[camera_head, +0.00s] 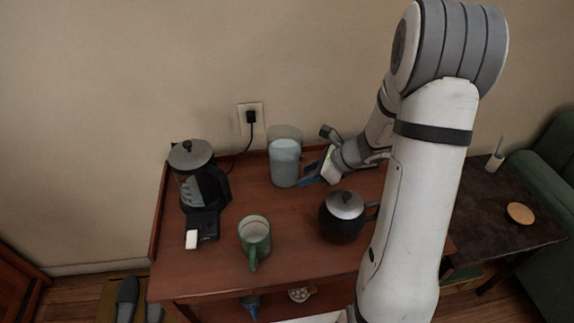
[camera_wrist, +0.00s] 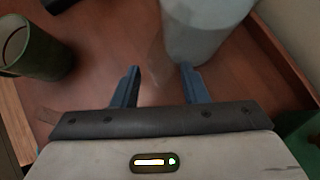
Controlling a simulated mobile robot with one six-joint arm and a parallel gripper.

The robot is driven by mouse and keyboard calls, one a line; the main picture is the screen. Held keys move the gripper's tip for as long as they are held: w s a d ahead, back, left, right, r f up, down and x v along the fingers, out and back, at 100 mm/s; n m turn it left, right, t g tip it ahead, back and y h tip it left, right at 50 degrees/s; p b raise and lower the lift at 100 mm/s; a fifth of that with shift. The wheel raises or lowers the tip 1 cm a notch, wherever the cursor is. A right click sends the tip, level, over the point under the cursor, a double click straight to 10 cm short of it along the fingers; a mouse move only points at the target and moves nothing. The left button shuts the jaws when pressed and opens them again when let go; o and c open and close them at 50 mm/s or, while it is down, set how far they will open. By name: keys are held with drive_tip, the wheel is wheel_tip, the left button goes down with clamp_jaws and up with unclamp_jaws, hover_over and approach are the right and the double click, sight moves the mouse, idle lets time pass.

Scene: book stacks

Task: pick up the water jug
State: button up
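The water jug (camera_head: 285,165) is a clear round vessel holding pale blue-grey water. It stands upright on the wooden cabinet top near the wall. My gripper (camera_head: 311,176) is low, close to the jug's right side. In the wrist view, the jug (camera_wrist: 203,32) is at the upper right. There, my gripper (camera_wrist: 159,70) has its two blue fingers spread apart. The right finger is at the jug's lower edge; I cannot tell if it touches. A faint clear shape between the fingers may be the jug's handle, but it is too dim to be sure.
A black coffee maker (camera_head: 196,178) stands at the cabinet's left. A green mug (camera_head: 256,238) stands at the front and shows in the wrist view (camera_wrist: 36,52). A dark teapot (camera_head: 342,218) is right of the mug. A wall outlet (camera_head: 251,113) holds a plug.

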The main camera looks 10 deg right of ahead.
drive_tip(key=shift+x, duration=0.75)
drive_tip(key=shift+c, duration=0.4)
clamp_jaws()
drive_tip(key=shift+w+r, duration=0.1)
drive_tip(key=shift+r, duration=0.05)
idle(0.3)
